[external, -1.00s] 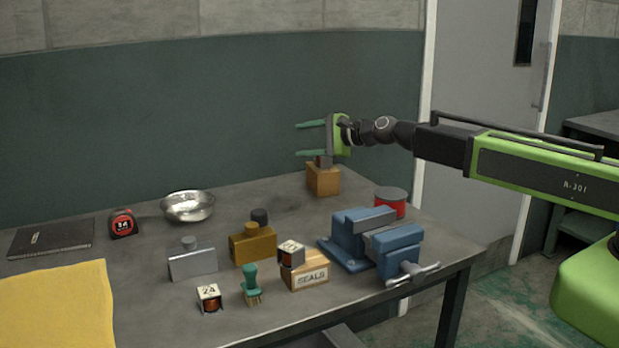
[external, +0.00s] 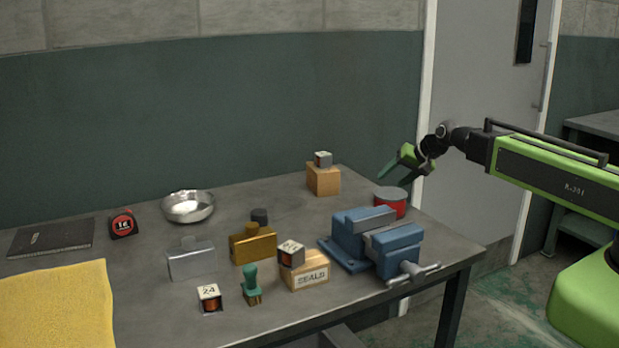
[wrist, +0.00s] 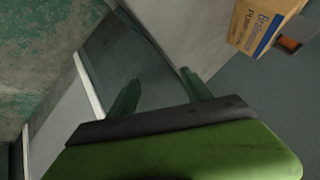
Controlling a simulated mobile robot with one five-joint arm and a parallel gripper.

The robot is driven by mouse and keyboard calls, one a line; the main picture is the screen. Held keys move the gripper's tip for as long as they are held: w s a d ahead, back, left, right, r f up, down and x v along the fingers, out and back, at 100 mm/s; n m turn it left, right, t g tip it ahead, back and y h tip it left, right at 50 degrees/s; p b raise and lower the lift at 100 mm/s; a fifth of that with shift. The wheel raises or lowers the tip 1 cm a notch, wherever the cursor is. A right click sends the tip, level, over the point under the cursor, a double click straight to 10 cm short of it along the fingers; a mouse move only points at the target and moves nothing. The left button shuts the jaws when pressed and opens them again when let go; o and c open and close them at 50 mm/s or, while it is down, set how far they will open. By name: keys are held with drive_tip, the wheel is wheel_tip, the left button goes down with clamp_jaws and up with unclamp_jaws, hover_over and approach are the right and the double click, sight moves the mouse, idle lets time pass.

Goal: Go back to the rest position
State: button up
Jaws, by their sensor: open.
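My gripper (external: 391,180) is open and empty in the external view, tilted downward near the table's back right, above and beside the red tin (external: 390,206). In the wrist view, its two green fingers (wrist: 160,78) are spread with nothing between them. A small grey-and-white cube (external: 323,158) rests on top of a brown box (external: 323,181) at the back of the table, left of the gripper and apart from it. The box also shows at the upper right of the wrist view (wrist: 258,22), with the cube partly visible (wrist: 290,44).
A blue vise (external: 370,240) stands at the table's right front. Left of it are the SEALS box (external: 308,275) with a cube on it, a green-handled stamp (external: 251,284), a brass block (external: 253,246) and a metal bowl (external: 188,206). A door (external: 480,100) is behind my arm.

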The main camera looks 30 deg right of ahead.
drive_tip(key=s+d+f+n+g+h, duration=0.1)
drive_tip(key=s+d+f+n+g, duration=0.15)
drive_tip(key=s+d+f, duration=0.45)
drive_tip(key=s+a+r+n+g+h+p, duration=0.1)
drive_tip(key=s+g, duration=0.2)
drive_tip(key=s, duration=0.4)
drive_tip(key=s+a+r+n+g+h+p, duration=0.1)
drive_tip(key=s+n+g, duration=0.15)
drive_tip(key=s, duration=0.35)
wheel_tip(320, 180, up, 20)
drive_tip(key=p, duration=1.9)
drive_tip(key=shift+d+m+p, duration=0.2)
drive_tip(key=shift+m+p, duration=0.1)
drive_tip(key=shift+p, duration=0.1)
